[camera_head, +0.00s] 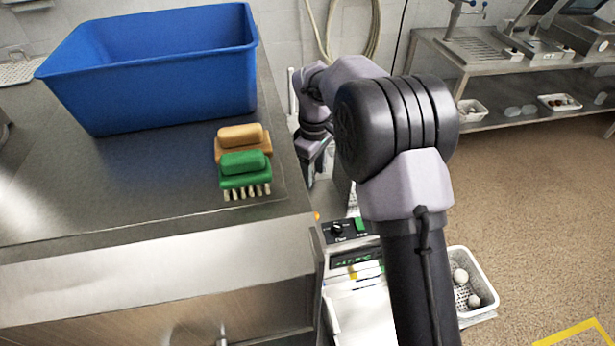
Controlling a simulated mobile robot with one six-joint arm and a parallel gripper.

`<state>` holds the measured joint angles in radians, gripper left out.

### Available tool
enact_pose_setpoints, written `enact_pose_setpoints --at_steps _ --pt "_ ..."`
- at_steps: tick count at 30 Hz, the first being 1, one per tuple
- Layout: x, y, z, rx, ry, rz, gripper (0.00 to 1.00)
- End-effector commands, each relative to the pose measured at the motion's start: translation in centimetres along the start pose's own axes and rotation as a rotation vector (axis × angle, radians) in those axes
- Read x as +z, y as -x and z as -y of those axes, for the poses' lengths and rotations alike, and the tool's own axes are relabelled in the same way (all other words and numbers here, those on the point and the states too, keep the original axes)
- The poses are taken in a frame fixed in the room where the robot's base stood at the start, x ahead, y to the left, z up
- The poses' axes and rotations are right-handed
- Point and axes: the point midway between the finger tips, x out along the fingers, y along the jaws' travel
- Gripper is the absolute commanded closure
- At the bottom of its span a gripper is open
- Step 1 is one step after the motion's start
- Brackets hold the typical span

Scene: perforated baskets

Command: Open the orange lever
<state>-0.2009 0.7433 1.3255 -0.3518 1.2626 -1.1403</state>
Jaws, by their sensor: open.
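A small orange spot (317,217) shows at the right edge of the steel counter, just above the machine panel. It may be part of the orange lever, but it is too small to tell, and no full lever is visible. My gripper (311,172) is partly seen beyond the counter's right edge, behind my arm. It points downward, is open, and no object shows in it. It is above and a little left of the orange spot in the picture, apart from it. My arm hides much of the area to its right.
A blue bin (160,85), an orange brush (240,137) and a green brush (245,172) are on the steel counter (130,200). A machine with a control panel (350,232) stands beside it. A white basket (485,268) holds pale round items. Open floor lies right.

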Motion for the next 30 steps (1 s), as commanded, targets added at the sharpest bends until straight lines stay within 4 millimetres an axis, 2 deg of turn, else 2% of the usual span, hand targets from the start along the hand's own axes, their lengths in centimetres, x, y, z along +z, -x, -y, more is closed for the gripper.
enact_pose_setpoints --at_steps 9,15,21,29,30 --pt "0.1 -9.7 0.1 -0.003 -0.003 0.002 0.51" --pt "0.1 -14.6 0.1 -0.002 -0.005 0.000 0.51" --pt "0.1 -16.7 0.1 -0.001 -0.005 0.000 0.51" --pt "0.1 -16.8 0.1 -0.001 -0.006 -0.001 0.51" --pt "0.1 -16.8 0.1 -0.001 -0.006 -0.001 0.57"
